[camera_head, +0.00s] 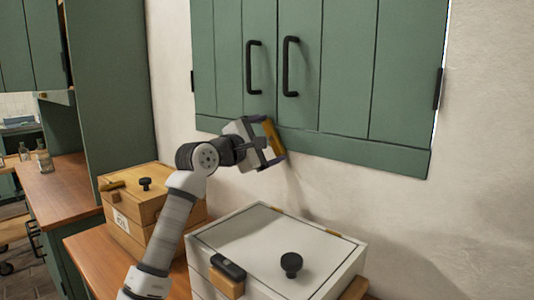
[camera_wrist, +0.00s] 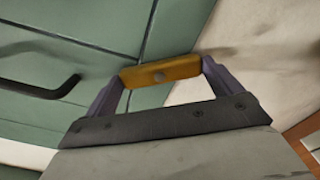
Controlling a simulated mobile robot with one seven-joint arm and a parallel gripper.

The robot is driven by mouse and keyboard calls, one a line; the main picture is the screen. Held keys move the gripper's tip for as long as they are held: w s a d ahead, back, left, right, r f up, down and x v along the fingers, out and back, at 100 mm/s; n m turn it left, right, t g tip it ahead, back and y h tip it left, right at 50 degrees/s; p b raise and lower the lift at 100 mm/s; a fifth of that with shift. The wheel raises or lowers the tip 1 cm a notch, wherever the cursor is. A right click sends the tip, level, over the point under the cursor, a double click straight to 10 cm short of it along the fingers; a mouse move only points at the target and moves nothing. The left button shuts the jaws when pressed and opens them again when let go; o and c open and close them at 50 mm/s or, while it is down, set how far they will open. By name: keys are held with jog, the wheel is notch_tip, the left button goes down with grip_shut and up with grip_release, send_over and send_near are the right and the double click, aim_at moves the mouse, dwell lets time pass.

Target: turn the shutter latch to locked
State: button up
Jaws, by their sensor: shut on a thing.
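The green shutters (camera_head: 350,70) hang on the wall, both panels closed, with two black pull handles (camera_head: 291,66) near the middle seam. The latch (camera_head: 272,135) is a yellow-brown bar at the bottom edge of the shutters. My gripper (camera_head: 274,146) is at this bar, with a finger at each end of it. In the wrist view the bar (camera_wrist: 160,72) spans between the two purple-grey fingers, with a round pin at its middle. My gripper is shut on the latch. The bar looks tilted in the head view. Part of the shutter bottom behind my gripper is hidden.
A white box (camera_head: 225,235) with a black knob (camera_head: 291,264) stands below the shutters. A wooden box (camera_head: 165,180) with a black knob stands left of it, behind my arm. Bare wall (camera_head: 480,170) lies to the right.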

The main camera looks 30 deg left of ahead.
jog(key=m+b, duration=0.3)
jog(key=m, duration=0.3)
jog(key=shift+m, duration=0.3)
dwell(0.4)
jog(key=o, duration=0.7)
jog(key=s+a+b, duration=0.2)
jog(key=s, duration=1.1)
jog(key=shift+s, duration=0.4)
